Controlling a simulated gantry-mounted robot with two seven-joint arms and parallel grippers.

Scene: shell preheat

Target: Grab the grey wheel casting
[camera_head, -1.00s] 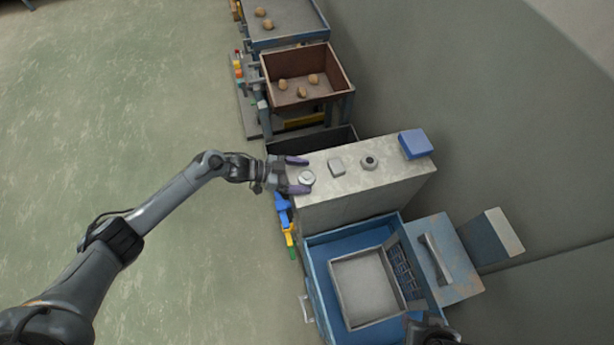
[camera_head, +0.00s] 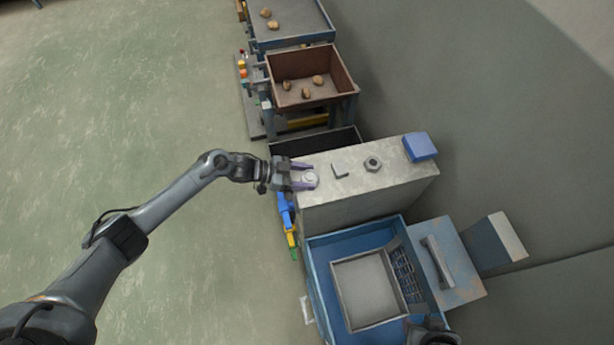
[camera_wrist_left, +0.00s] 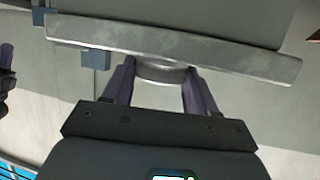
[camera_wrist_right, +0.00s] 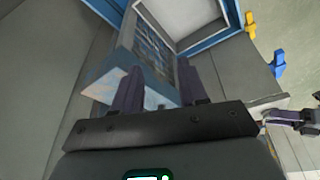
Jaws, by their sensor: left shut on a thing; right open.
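The grey wheel casting (camera_head: 311,180) is a small round disc at the left end of the pale grey bench top (camera_head: 405,185). My left gripper (camera_head: 306,176) is shut on it, with one purple finger on each side. In the left wrist view the casting (camera_wrist_left: 160,73) sits between the two fingers (camera_wrist_left: 158,85), at the bench edge. I cannot tell whether it still touches the bench top. My right gripper (camera_wrist_right: 158,88) is open and empty in the right wrist view, near the blue machine. Only a dark part of that arm shows at the bottom of the head view.
A grey L-shaped bracket (camera_head: 340,171), a hexagonal nut-like part (camera_head: 373,163) and a blue box (camera_head: 420,147) stand along the bench top. A blue-framed machine with a square grey tray (camera_head: 370,290) is in front. A brown bin (camera_head: 345,80) with lumps stands behind. Open floor lies left.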

